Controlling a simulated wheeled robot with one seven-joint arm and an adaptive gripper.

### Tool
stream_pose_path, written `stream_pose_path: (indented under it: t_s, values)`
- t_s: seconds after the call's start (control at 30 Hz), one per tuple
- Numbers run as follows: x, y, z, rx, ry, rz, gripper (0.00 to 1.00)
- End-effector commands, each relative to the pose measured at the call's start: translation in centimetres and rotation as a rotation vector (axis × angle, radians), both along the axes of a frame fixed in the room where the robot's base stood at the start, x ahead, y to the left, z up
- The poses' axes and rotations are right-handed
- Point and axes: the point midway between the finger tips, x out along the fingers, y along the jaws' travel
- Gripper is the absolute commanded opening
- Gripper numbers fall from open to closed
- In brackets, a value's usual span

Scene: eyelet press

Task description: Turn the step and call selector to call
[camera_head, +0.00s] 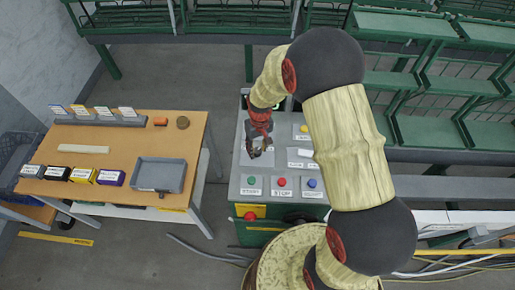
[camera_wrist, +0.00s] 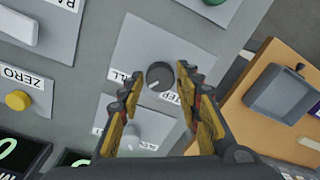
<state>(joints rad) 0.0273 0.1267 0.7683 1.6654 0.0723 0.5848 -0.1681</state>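The step and call selector is a round dark knob (camera_wrist: 160,76) on a light grey plate (camera_wrist: 185,45) in the wrist view. A small pale mark shows on its lower left edge. Partly covered labels flank it: one ending in "ALL" at its left, one ending in "TEP" at its right. My gripper (camera_wrist: 159,80) is open, with one fingertip on each side of the knob and visible gaps. I cannot tell its height above the plate. In the head view my gripper (camera_head: 257,151) is over the left part of the control panel (camera_head: 236,185) and hides the knob.
Green START (camera_head: 252,181), red STOP (camera_head: 281,181) and blue (camera_head: 312,183) buttons line the panel's front. In the wrist view, a pale control (camera_wrist: 135,138) lies between my fingers and a yellow ZERO button (camera_wrist: 18,100) at left. A wooden table (camera_head: 140,140) stands left.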

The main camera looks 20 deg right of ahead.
Motion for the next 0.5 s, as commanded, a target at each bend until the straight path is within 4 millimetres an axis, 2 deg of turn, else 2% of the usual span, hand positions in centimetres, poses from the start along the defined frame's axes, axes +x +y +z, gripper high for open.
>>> stream_pose_path:
  t_s: [0.17,0.5]
  values:
    - [-0.05,0.00,-0.04,0.000,0.001,0.001,0.46]
    - [-0.03,-0.02,0.22,0.000,0.001,0.001,0.46]
